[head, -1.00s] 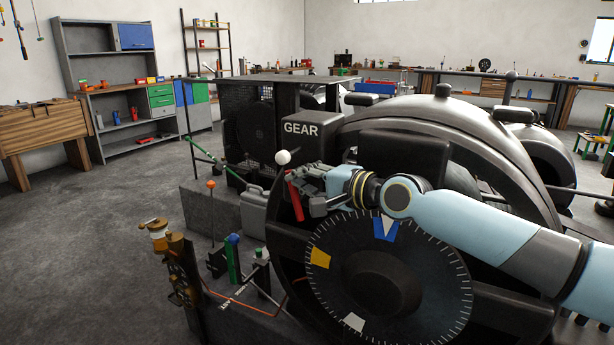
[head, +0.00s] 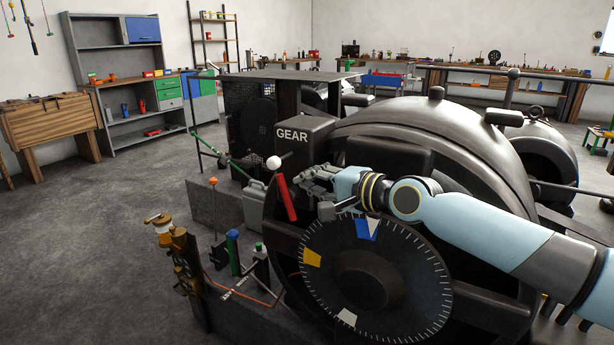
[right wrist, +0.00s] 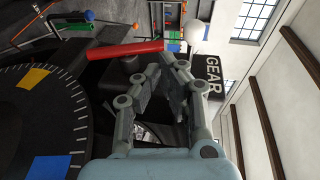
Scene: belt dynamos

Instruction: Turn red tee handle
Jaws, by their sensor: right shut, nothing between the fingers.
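The red tee handle (head: 286,198) is a red bar beside the black dial, below the GEAR box. In the head view it stands steep, its top leaning left. In the right wrist view the red bar (right wrist: 125,49) lies across the upper part, with a dark hub below it. My right gripper (head: 304,178) is just right of the handle's upper end, with a small gap between them. In the right wrist view its grey fingers (right wrist: 168,70) point toward the bar and hold nothing. My left gripper is out of view.
The black dial (head: 375,275) with blue, white and yellow marks is below my right arm. A white ball knob (head: 273,162) stands close left of the fingertips. The GEAR box (head: 304,133) is behind. Blue and green levers (head: 233,250) stand at lower left.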

